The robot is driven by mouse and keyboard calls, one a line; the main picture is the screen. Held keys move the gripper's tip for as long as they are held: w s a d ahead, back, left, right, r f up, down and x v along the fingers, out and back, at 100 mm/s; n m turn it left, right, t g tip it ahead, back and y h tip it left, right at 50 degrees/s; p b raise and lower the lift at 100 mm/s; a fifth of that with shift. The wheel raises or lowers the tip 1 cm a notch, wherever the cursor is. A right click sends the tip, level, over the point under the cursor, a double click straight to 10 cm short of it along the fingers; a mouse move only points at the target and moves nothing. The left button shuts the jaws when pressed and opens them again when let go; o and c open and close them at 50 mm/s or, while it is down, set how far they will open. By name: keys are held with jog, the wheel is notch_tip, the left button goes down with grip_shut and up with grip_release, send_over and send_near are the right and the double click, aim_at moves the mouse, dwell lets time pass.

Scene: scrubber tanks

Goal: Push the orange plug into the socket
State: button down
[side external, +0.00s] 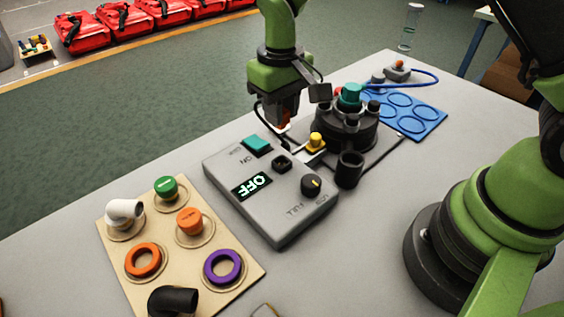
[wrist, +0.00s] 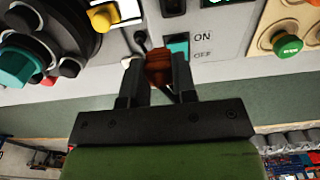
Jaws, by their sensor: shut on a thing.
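My gripper (wrist: 157,76) is shut on the orange plug, which looks dark red-orange between the two fingertips in the wrist view (wrist: 158,66). In the side view my gripper (side external: 284,118) hangs over the far edge of the grey control box (side external: 228,176), and only a small reddish bit of the plug shows there. A black square opening (side external: 282,163) on the box top may be the socket; it also shows at the top of the wrist view (wrist: 173,7). The plug is apart from it. The plug's tip is hidden.
The box carries a teal switch (side external: 257,145), an OFF display (side external: 252,186) and a dial (side external: 312,184). A yellow knob (side external: 316,139) and a black round tank unit (side external: 345,127) stand close right of my gripper. A tan board (side external: 112,245) with pipe fittings lies front left.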

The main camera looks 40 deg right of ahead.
jog(key=shift+s+a, duration=1.05)
jog(key=shift+s, duration=0.2)
jog(key=shift+f, duration=2.25)
jog(key=shift+f, duration=0.2)
jog(key=shift+f, duration=0.8)
jog(key=shift+c, duration=1.8)
grip_release()
jog(key=shift+r, duration=0.1)
